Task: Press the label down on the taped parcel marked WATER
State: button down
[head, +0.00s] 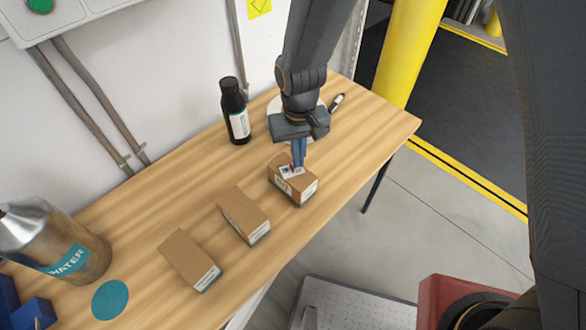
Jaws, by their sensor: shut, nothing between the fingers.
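A brown parcel (285,186) lies on the wooden table, the rightmost of three, with a white label (292,172) on its top. My gripper (298,165) is shut and points down at that label; its fingertips look to be at or just above it, and I cannot tell if they touch. The fingers hide part of the label. Two more parcels lie to the left, the middle one (240,212) and the left one (187,256), with white labels on their near ends. The print on the parcels is too small to read.
A metal bottle marked WATER (85,265) and a teal disc (110,299) are at the left. A dark bottle (234,105) stands behind the parcels, and a pen (337,103) lies behind my gripper. A yellow post (408,50) rises beyond the table's right end.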

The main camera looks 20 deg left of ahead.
aim_at(286, 172)
jog(key=shift+f+b, duration=0.3)
jog(key=shift+f, duration=0.35)
dwell(0.4)
dwell(0.5)
notch_tip(286, 172, up, 7)
jog(key=p, duration=0.5)
dwell(0.4)
jog(key=shift+s+a+f+m+b, duration=0.4)
jog(key=shift+a+f+m+b, duration=0.05)
jog(key=shift+f+m+b, duration=0.5)
jog(key=shift+s+a+f+m+b, duration=0.4)
jog(key=shift+a+f+m+b, duration=0.05)
jog(key=shift+f+m+b, duration=0.55)
jog(key=shift+s+a+f+m+b, duration=0.45)
jog(key=shift+f+m+b, duration=0.4)
jog(key=shift+m, duration=0.2)
jog(key=shift+f, duration=0.65)
dwell(1.2)
